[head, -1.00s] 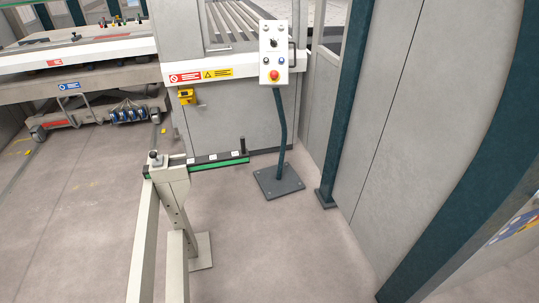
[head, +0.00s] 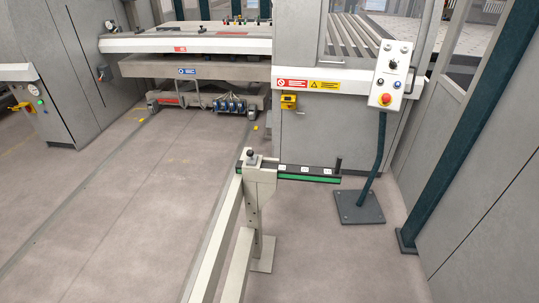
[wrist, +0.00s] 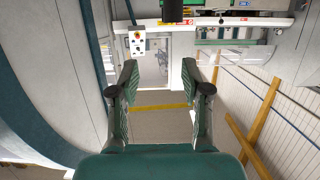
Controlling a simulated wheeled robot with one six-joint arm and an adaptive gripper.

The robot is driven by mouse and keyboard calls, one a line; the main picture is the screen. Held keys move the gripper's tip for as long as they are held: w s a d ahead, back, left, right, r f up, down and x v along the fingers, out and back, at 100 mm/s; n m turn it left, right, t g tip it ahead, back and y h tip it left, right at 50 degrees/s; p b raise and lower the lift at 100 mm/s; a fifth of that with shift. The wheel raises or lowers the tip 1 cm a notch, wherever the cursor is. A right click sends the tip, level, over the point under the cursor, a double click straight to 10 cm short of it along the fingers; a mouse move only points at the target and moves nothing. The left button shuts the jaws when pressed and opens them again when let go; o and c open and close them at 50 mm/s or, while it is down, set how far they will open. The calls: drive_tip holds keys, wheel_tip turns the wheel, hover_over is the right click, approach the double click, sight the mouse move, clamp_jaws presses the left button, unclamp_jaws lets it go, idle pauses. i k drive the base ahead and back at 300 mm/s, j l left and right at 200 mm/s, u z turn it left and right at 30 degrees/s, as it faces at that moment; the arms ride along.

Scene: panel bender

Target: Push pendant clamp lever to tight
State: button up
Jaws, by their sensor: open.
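The pendant (head: 391,75) is a light grey control box with a red knob on a yellow base and several small buttons. It stands on a dark bent post (head: 380,150) at the right of the head view. A dark curved bar runs along its right side. I cannot make out a separate clamp lever or its setting. The pendant also shows small in the wrist view (wrist: 137,41), beyond the left finger and apart from it. My gripper (wrist: 160,70) is open and empty in the wrist view, out of view in the head view.
A pale rail frame with a green-edged bar (head: 308,174) stands in front of the pendant post. The post's base plate (head: 360,207) lies on the floor. A dark teal column (head: 470,125) and grey panels are at right. The floor at left is clear.

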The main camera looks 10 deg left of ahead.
sight(250, 153)
drive_tip(key=k+j+z, duration=0.15)
drive_tip(key=k+j, duration=0.45)
drive_tip(key=k, duration=0.15)
drive_tip(key=j+z, duration=0.15)
drive_tip(key=j, duration=0.45)
drive_tip(key=k+j+z, duration=0.1)
drive_tip(key=j, duration=0.45)
drive_tip(key=k+j+z, duration=0.15)
drive_tip(key=j, duration=0.4)
drive_tip(key=i+j+z, duration=0.15)
drive_tip(key=j, duration=0.55)
drive_tip(key=i+j+z, duration=0.15)
drive_tip(key=j, duration=0.6)
drive_tip(key=i+j+z, duration=0.15)
drive_tip(key=j, duration=0.6)
drive_tip(key=i+j+z, duration=0.15)
drive_tip(key=j, duration=0.6)
drive_tip(key=i+j, duration=0.7)
drive_tip(key=j, duration=0.2)
drive_tip(key=z, duration=0.05)
